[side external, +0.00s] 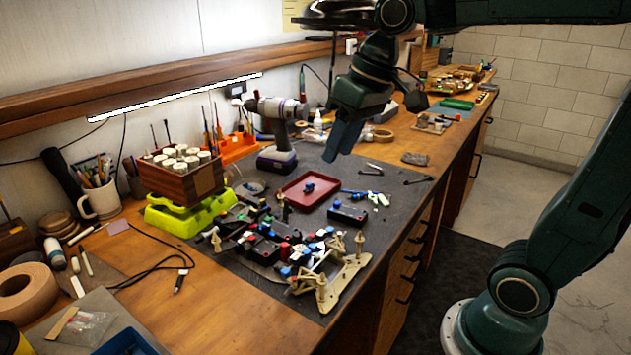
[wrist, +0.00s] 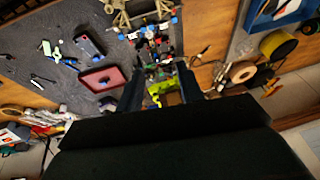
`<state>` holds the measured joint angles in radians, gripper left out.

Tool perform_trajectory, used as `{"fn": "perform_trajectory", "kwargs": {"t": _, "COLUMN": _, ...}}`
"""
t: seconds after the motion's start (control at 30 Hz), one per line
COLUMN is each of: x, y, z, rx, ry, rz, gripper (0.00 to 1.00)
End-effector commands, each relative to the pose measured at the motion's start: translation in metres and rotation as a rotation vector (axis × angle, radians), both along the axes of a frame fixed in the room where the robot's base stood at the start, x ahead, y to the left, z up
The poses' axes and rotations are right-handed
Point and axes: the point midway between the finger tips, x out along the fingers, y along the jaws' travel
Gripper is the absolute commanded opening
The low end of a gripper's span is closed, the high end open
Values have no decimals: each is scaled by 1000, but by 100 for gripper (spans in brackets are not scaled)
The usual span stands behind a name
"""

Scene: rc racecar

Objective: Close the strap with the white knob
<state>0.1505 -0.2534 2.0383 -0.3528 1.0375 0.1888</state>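The RC racecar (side external: 290,250) sits on the dark mat, a dense cluster of black, blue, red and white parts with beige posts at its ends. It also shows at the top centre of the wrist view (wrist: 152,42). A small pale knob-like part (side external: 215,239) stands at its left end; I cannot tell whether it is the strap's white knob. The strap is too small to make out. My gripper (side external: 339,147) hangs high above the mat, clear of the car. In the wrist view, its fingers (wrist: 160,76) are apart with nothing held between them.
A red tray (side external: 308,191) and a black box (side external: 347,215) lie beside the car. A lime-green stand (side external: 170,220) carries a wooden box (side external: 181,178) behind it. A drill (side external: 276,130) stands at the back. The mat's right part is fairly clear.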

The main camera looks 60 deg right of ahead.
Motion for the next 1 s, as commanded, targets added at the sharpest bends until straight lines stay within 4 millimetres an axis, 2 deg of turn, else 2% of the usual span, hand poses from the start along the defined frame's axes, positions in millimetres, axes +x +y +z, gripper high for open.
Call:
{"fn": "perform_trajectory", "kwargs": {"t": 0.27, "x": 53, "y": -20, "z": -6, "rx": 1, "ry": 81, "rz": 3, "gripper": 37}}
{"fn": "perform_trajectory", "kwargs": {"t": 0.47, "x": 93, "y": -39, "z": -19, "rx": 2, "ry": 146, "rz": 9, "gripper": 37}}
{"fn": "perform_trajectory", "kwargs": {"t": 0.8, "x": 154, "y": -77, "z": -57, "rx": 7, "ry": 251, "rz": 21, "gripper": 37}}
{"fn": "perform_trajectory", "kwargs": {"t": 1.0, "x": 177, "y": -95, "z": -79, "rx": 8, "ry": 294, "rz": 28, "gripper": 37}}
